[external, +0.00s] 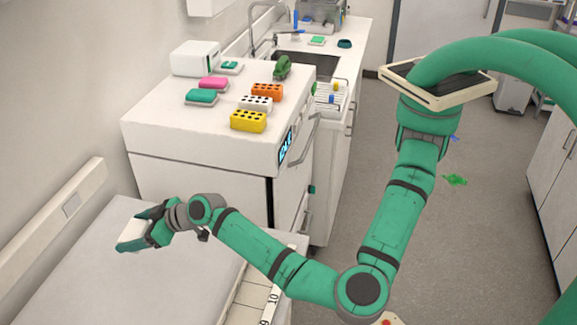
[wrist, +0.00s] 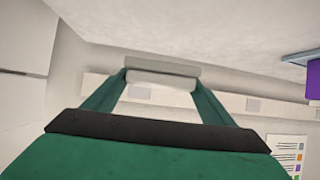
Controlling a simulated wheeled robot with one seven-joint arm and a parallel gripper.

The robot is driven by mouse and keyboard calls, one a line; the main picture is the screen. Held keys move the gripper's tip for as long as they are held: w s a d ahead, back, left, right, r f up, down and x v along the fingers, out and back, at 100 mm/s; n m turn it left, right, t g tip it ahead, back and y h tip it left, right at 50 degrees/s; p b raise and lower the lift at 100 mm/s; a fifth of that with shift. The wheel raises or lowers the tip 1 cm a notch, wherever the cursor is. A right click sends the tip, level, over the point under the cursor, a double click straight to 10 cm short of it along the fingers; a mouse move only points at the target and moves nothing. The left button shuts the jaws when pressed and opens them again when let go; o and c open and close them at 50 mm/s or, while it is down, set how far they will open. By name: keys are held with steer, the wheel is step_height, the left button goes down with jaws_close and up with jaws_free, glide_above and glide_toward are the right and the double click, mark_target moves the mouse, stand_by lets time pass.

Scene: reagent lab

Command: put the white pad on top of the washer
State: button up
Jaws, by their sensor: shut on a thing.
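My gripper (external: 133,238) is at the left of the external view, above the pale surface in front of the washer. It is shut on the white pad (external: 129,236), of which only part shows between the fingers. In the wrist view the pad (wrist: 160,76) is a pale, two-toned block spanning the tips of the green fingers (wrist: 160,100). The washer (external: 160,125) is the white appliance with a blue-lit display, behind and to the right of my gripper. Its top is higher than the pale surface.
On the washer top are a white box (external: 195,58), a pink pad (external: 213,84), teal pads (external: 200,97), orange (external: 266,91), white (external: 255,103) and yellow (external: 248,121) racks, and a green object (external: 282,68). Its front left part is clear. A wall rail (external: 50,215) runs at left.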

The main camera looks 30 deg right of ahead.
steer(key=w+d+m+t, duration=0.1)
steer(key=w+d, duration=0.2)
steer(key=w, duration=0.2)
steer(key=shift+w+h, duration=0.25)
steer(key=shift+h, duration=0.15)
steer(key=shift+f, duration=4.75)
steer(key=shift+f, duration=0.1)
steer(key=o, duration=1.1)
steer(key=shift+c, duration=0.2)
steer(key=shift+o, duration=0.5)
steer(key=v, duration=1)
steer(key=shift+d, duration=0.45)
